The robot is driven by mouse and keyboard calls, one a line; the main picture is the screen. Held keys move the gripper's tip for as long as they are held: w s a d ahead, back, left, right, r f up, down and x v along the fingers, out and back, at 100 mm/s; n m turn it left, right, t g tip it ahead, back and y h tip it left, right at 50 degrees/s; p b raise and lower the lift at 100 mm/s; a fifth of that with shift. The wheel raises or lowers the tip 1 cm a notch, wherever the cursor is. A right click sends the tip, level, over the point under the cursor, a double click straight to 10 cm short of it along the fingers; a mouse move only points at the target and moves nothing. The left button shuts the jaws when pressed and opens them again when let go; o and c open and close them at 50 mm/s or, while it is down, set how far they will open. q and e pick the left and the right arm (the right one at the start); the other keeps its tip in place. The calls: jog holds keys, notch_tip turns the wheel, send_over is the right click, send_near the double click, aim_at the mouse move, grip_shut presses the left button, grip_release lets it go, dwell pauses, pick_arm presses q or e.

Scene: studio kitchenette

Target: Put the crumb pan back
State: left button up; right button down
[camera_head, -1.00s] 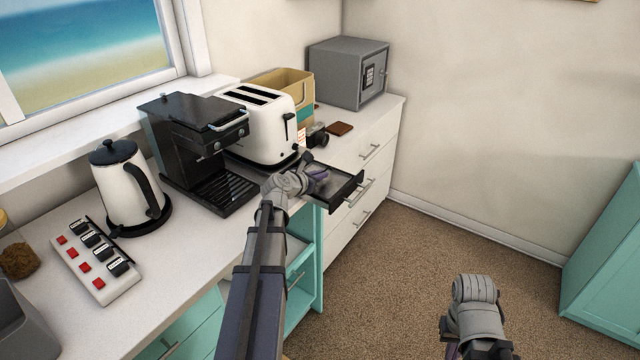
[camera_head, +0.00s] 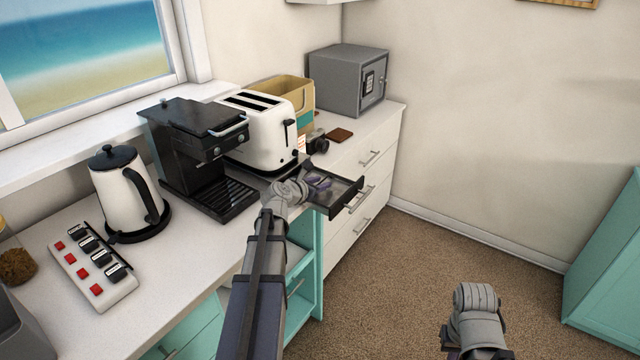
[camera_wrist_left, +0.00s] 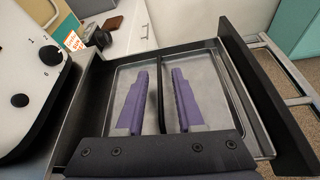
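The crumb pan (camera_head: 347,204) is a shallow tray with a grey metal floor and dark edges. It sticks out beside the white toaster (camera_head: 258,132), past the counter's front edge. My left gripper (camera_head: 319,183) is over the pan. In the left wrist view its two purple fingers (camera_wrist_left: 160,102) are apart above the pan's floor (camera_wrist_left: 215,90), with a thin dark bar between them. A gap shows on each side of the bar, and I cannot tell whether the fingers touch the pan. My right arm shows low at right; its fingertips are not clearly seen.
A black coffee machine (camera_head: 195,155) and a white kettle (camera_head: 125,192) stand left of the toaster. A camera (camera_head: 317,143), a brown wallet (camera_head: 340,135) and a grey safe (camera_head: 348,79) are to the right. The carpet (camera_head: 430,265) is clear.

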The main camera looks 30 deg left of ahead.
pick_arm(q)
jog(key=shift+s+r, duration=0.2)
jog(key=shift+r, duration=0.1)
jog(key=p+v, duration=0.4)
jog(key=v, duration=0.7)
jog(key=shift+s+p, duration=0.25)
jog(key=shift+p, duration=0.05)
jog(key=shift+c, duration=0.2)
